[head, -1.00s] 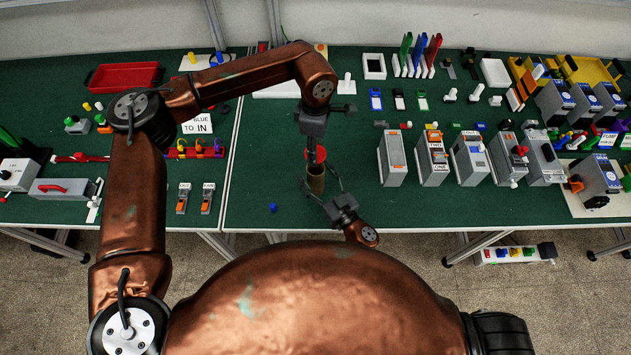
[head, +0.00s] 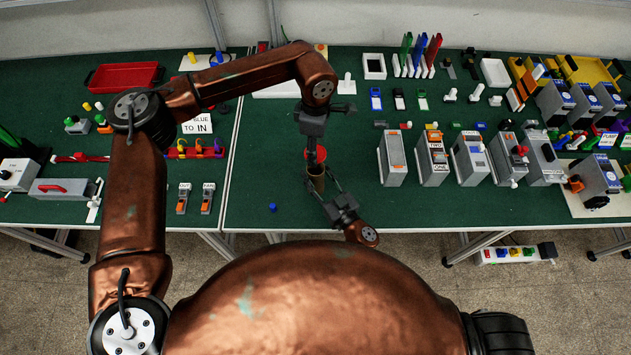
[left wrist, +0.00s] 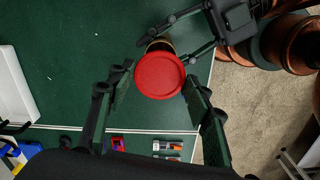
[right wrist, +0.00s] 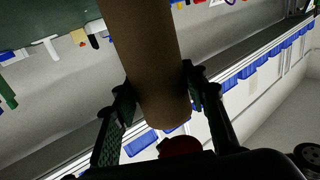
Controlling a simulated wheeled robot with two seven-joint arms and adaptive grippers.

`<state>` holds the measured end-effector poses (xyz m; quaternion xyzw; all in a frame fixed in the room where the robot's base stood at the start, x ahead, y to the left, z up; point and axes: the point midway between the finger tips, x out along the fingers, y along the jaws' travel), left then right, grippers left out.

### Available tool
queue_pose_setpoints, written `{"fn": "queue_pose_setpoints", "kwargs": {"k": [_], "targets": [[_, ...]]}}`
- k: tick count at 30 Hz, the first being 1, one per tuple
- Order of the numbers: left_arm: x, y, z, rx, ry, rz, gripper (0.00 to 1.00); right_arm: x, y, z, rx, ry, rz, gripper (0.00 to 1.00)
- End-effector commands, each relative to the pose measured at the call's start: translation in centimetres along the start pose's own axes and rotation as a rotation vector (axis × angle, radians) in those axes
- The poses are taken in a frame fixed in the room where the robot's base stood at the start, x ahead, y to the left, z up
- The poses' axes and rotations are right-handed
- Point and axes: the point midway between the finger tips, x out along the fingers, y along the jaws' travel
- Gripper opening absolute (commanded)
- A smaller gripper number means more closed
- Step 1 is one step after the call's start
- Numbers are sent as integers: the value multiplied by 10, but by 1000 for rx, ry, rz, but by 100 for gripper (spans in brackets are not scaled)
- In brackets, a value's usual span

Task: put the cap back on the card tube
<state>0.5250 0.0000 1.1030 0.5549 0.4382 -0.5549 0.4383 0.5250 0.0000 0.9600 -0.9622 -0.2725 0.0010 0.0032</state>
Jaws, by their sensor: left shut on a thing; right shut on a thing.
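My left gripper (head: 314,148) is shut on the red round cap (head: 315,155). In the left wrist view the cap (left wrist: 160,75) sits between its two fingers and hides most of the tube's end. The brown card tube (head: 316,181) stands roughly upright below the cap. My right gripper (head: 322,192) is shut on the tube from the near right side. In the right wrist view the tube (right wrist: 145,60) lies between the fingers, and the red cap (right wrist: 180,146) shows just beyond its end, seemingly apart from it.
A small blue piece (head: 272,207) lies on the green table (head: 255,185) left of the tube. Grey device boxes (head: 393,160) stand to the right. The table's front edge is close to the tube.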

Motion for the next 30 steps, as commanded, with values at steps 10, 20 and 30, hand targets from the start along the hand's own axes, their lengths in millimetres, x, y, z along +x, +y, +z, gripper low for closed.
{"fn": "queue_pose_setpoints", "kwargs": {"k": [10,20,30], "targets": [[30,-1,1,-1,0,-3,39,0,0,0,0,0,0,0],[50,0,1,0,1,-1,39,0,0,0,0,0,0,0],[50,0,1,0,1,-1,39,0,0,0,0,0,0,0]]}}
